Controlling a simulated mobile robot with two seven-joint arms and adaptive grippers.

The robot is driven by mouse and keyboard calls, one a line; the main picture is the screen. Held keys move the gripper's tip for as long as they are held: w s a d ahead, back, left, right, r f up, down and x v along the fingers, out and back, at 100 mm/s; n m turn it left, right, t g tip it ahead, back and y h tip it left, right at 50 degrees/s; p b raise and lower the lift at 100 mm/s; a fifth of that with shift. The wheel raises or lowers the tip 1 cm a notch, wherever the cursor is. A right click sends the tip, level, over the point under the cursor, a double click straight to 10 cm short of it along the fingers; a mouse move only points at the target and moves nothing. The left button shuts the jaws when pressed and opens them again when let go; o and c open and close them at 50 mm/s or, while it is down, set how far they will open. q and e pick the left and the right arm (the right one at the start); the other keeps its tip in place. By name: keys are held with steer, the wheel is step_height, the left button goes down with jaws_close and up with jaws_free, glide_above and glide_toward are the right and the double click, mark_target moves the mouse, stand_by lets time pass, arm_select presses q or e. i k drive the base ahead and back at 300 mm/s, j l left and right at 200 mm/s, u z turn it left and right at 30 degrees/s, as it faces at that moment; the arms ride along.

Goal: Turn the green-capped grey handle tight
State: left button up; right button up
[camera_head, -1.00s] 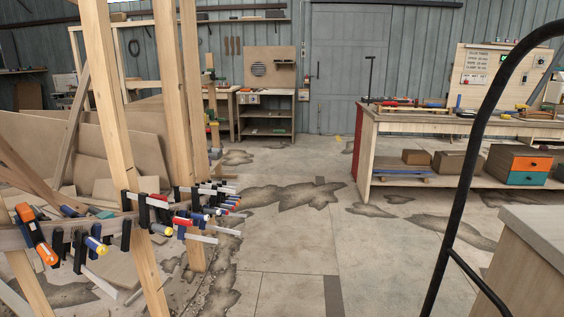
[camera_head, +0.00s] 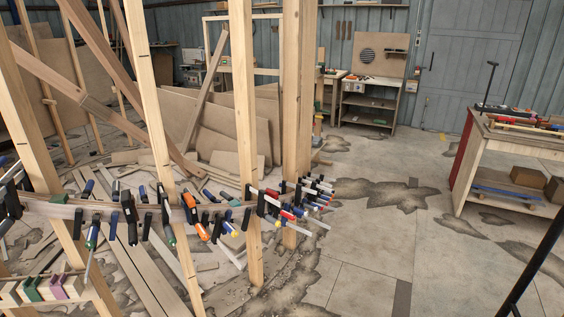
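A row of bar clamps grips a long curved wooden strip (camera_head: 150,212) that runs between upright wooden posts on the left. One clamp handle (camera_head: 92,236) below the strip shows green, and another dark handle (camera_head: 170,236) farther right also has some green. They are too small to tell which is grey with a green cap, or how tight either is. An orange clamp (camera_head: 193,213) and several blue, red and yellow handles sit farther along. Neither of my grippers is in view.
Wooden posts (camera_head: 247,130) stand in front of and around the strip. Loose boards (camera_head: 135,265) litter the floor behind it. A workbench (camera_head: 470,160) is at right. Open concrete floor (camera_head: 350,250) lies between.

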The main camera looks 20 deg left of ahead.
mark_target(172, 241)
steer(key=u, duration=1.55)
